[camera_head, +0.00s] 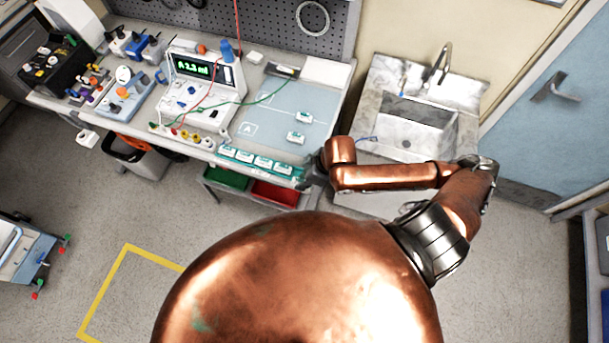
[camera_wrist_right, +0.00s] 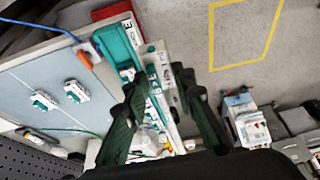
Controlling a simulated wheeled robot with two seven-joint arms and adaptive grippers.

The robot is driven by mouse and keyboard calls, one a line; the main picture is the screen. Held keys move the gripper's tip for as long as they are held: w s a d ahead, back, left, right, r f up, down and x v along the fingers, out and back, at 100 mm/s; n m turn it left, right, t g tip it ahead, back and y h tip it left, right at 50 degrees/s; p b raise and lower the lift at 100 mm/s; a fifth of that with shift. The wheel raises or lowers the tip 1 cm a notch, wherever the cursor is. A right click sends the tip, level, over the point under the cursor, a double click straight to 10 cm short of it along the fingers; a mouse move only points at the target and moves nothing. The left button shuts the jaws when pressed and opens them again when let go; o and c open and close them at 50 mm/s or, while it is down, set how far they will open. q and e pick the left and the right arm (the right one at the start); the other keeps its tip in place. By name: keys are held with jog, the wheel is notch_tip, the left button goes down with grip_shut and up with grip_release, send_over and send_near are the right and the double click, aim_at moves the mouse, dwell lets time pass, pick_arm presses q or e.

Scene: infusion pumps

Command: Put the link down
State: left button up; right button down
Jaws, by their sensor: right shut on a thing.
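My right gripper (camera_head: 316,172) is at the front right corner of the workbench, beside the end of a teal rack (camera_head: 300,172). In the right wrist view its dark fingers (camera_wrist_right: 162,92) stand some way apart, shut on the link, which is hard to make out against the rack behind it. The rack holds a row of several white-and-teal modules (camera_head: 262,163). Two similar modules, one farther back (camera_head: 303,117) and one nearer (camera_head: 296,138), lie on the blue-grey mat (camera_head: 262,110). My left gripper is out of view.
A device with a green display (camera_head: 195,68) stands left of the mat, with red and green leads. A sink (camera_head: 408,125) is to the right. Green (camera_head: 226,178) and red (camera_head: 275,194) bins sit below the bench edge. The mat has bare room around its modules.

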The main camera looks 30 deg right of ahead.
jog(key=shift+w+d+f+b, duration=0.35)
jog(key=shift+w+f+b, duration=0.15)
jog(key=shift+w+b, duration=0.05)
jog(key=w+d+f, duration=0.1)
jog(key=w+d+f+p, duration=0.1)
jog(key=w+f, duration=0.1)
jog(key=w+d+f, duration=0.1)
jog(key=w+f, duration=0.1)
jog(key=shift+d, duration=0.15)
jog(key=shift+w+d+f, duration=0.2)
jog(key=shift+w+f, duration=0.2)
jog(key=shift+f, duration=0.1)
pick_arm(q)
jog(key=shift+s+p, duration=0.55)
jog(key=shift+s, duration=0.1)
pick_arm(e)
jog(key=shift+w+d+f, duration=0.1)
jog(key=shift+f, duration=1.6)
jog(key=c, duration=2.1)
grip_release()
jog(key=shift+f, duration=0.15)
jog(key=o, duration=0.5)
